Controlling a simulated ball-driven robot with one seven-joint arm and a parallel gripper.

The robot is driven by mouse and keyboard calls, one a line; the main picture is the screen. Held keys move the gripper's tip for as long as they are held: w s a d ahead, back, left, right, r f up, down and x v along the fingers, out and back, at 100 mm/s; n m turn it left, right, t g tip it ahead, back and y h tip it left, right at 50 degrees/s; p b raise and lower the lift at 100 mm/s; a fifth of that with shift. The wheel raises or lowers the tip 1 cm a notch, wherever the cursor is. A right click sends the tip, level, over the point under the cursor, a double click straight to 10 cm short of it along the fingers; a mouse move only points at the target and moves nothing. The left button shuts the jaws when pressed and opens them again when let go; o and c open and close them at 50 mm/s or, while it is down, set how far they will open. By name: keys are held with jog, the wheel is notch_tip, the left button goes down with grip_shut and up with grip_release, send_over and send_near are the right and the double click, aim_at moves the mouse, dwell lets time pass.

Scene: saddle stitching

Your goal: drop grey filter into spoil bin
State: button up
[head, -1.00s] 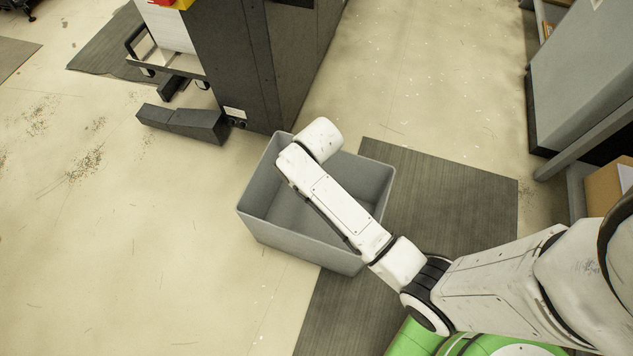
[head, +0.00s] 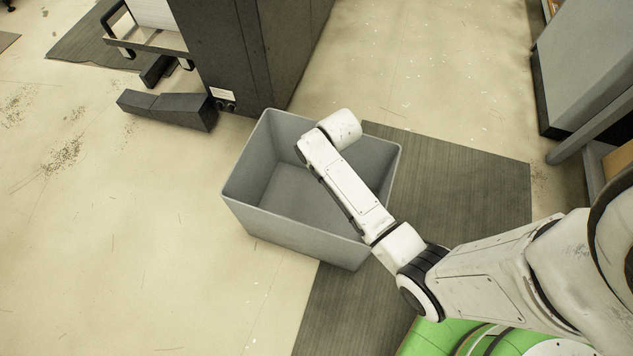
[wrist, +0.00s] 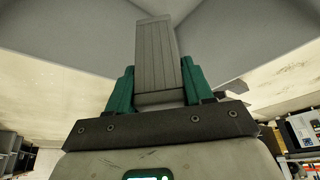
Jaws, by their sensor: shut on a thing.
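The spoil bin (head: 285,234) is a grey open-topped rectangular tub on the floor in the middle of the head view. My arm reaches over its right part, and the visible inside looks bare. In the wrist view, my gripper (wrist: 158,68) has green fingers shut on the grey filter (wrist: 156,42), a ribbed block pointing away from the wrist. Grey bin walls (wrist: 60,32) fill the background beyond the filter. In the head view the gripper and filter are hidden by my arm, so their height against the rim cannot be told.
A dark machine (head: 245,50) stands just behind the bin, with a dark foot block (head: 170,108) at its left. A dark mat (head: 455,190) lies right of the bin. A grey cabinet (head: 590,70) stands at far right. The floor at left is clear apart from debris.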

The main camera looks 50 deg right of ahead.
jog(key=shift+f+b, duration=2.75)
jog(key=shift+b, duration=0.25)
jog(key=o, duration=1.2)
jog(key=shift+r, duration=0.15)
jog(key=p+v, duration=0.4)
jog(key=v, duration=0.6)
jog(key=shift+s+r, duration=0.1)
jog(key=shift+r, duration=0.2)
